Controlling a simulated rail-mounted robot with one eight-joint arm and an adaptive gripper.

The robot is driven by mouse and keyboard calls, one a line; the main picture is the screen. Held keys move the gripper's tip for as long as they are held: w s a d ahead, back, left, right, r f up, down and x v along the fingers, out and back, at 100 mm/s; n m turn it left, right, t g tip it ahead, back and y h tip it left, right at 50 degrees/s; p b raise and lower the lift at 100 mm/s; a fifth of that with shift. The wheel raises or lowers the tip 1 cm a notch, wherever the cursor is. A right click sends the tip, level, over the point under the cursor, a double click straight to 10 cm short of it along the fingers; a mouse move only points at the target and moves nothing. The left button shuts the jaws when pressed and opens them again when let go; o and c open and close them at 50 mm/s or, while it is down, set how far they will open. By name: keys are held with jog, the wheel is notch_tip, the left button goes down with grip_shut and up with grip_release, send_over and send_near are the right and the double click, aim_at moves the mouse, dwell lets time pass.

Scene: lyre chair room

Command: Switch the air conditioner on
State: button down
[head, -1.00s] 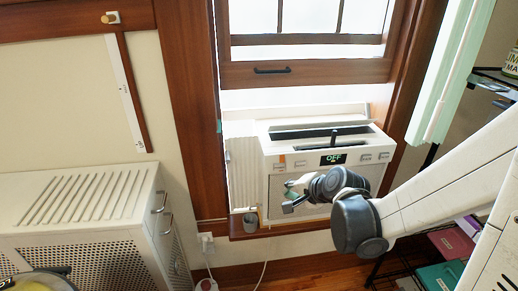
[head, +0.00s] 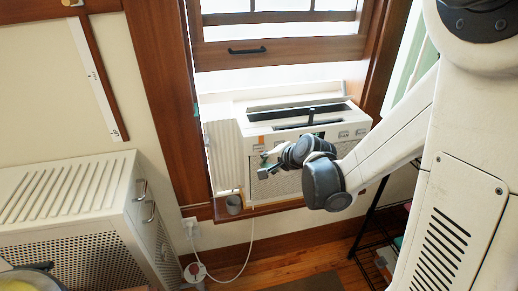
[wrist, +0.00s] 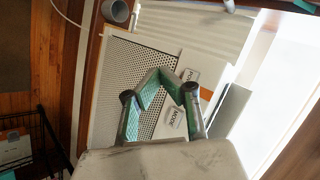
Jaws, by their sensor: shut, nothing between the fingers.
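The white air conditioner (head: 262,187) sits in the window opening, with dark slots on top and a perforated front. Its small dark display (head: 318,135) is mostly hidden behind my arm. My gripper (head: 264,165) is in front of the unit's upper left front, near the button row. In the wrist view the air conditioner's front (wrist: 118,75) shows a button marked MODE (wrist: 172,120) and one whose visible letters begin "PO" (wrist: 190,75). My gripper (wrist: 163,73) is shut and empty, its fingertips beside the "PO" button. I cannot tell whether they touch it.
A small grey cup (head: 233,205) stands on the sill left of the unit. A cord (head: 250,240) hangs from the wall outlet (head: 190,226). A white slatted cabinet (head: 65,190) stands at left. A dark wire rack (head: 378,225) is at right.

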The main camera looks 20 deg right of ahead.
aim_at(254, 154)
jog(key=shift+w+d, duration=0.1)
jog(key=shift+w, duration=2.2)
jog(key=shift+w+b, duration=0.15)
jog(key=shift+b, duration=0.2)
jog(key=shift+w, duration=0.25)
jog(key=shift+w, duration=0.45)
jog(key=shift+s, duration=0.15)
dwell(0.4)
jog(key=shift+s+b, duration=0.35)
jog(key=shift+s, duration=0.4)
jog(key=shift+s, duration=0.1)
jog(key=s, duration=0.4)
jog(key=shift+s, duration=0.4)
